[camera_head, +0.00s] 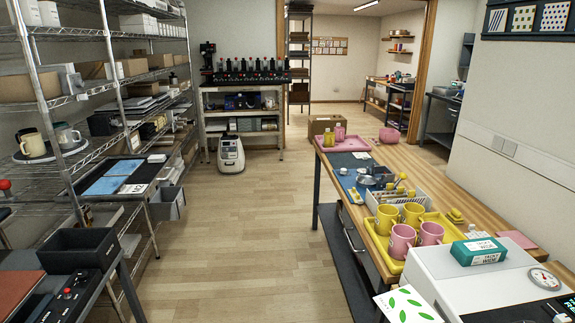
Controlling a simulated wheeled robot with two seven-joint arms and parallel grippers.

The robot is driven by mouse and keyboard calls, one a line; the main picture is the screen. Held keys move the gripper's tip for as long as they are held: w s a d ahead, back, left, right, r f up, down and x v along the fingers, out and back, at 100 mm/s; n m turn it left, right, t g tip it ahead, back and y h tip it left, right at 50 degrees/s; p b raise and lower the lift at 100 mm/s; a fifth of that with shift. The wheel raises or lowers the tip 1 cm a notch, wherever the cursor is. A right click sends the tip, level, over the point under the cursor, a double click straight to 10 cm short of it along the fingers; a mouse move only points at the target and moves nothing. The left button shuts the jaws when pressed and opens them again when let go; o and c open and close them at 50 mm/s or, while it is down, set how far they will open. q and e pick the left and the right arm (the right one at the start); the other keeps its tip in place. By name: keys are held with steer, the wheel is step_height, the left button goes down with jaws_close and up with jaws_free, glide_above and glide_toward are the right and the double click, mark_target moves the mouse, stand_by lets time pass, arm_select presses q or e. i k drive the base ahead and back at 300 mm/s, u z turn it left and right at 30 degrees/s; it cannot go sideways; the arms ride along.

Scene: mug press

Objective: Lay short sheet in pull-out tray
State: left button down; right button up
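A white sheet with green leaves (408,304) lies at the bottom right, at the front of a white machine with a round gauge (480,268). I cannot tell if it is the short sheet. On the left, a dark tray-like surface (76,186) juts from the wire rack. It bears blue sheets (112,177) and a small white card (133,189). I cannot tell for sure that it is the pull-out tray. Neither of my grippers shows in this view.
The wire rack (107,60) lines the left wall. A black bin (78,248) stands front left. The wooden floor (240,220) between is clear.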

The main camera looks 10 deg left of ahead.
mark_target(145, 175)
steer(key=u, duration=0.6)
steer(key=i, duration=6.35)
steer(key=u, duration=4.25)
steer(key=i, duration=0.25)
steer(key=u, duration=0.4)
